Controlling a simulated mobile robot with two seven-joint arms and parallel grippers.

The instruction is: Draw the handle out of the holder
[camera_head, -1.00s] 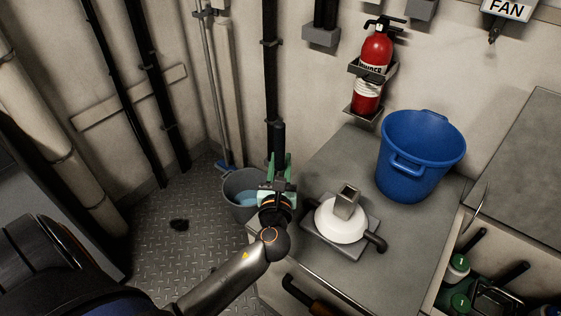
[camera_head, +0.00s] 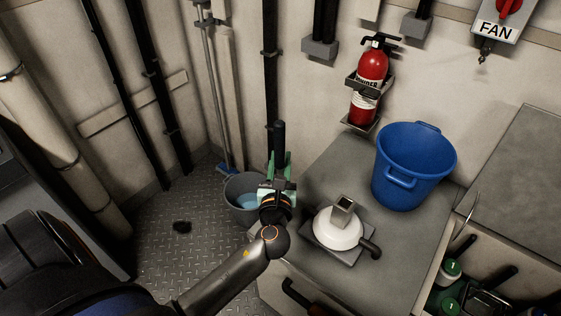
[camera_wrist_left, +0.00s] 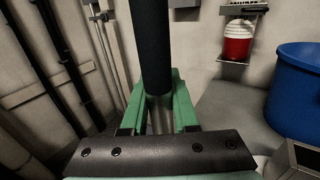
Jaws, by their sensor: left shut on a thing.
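My left gripper (camera_head: 277,172), with green fingers, is shut on an upright handle with a dark grip (camera_head: 279,142). In the left wrist view, the dark grip (camera_wrist_left: 150,45) rises above the green fingers (camera_wrist_left: 160,105), with a bright metal shank between them. The handle's lower end is hidden by my gripper. A square, open-topped metal socket, which looks like the holder (camera_head: 342,208), stands on a white dome on the counter, right of my gripper. The handle is apart from this socket. My right gripper is not in view.
A blue bucket (camera_head: 414,172) stands on the grey counter (camera_head: 398,238). A red fire extinguisher (camera_head: 369,78) hangs on the wall behind. A grey bucket (camera_head: 236,206) stands on the floor close behind my gripper. Open floor (camera_head: 160,230) lies to the left.

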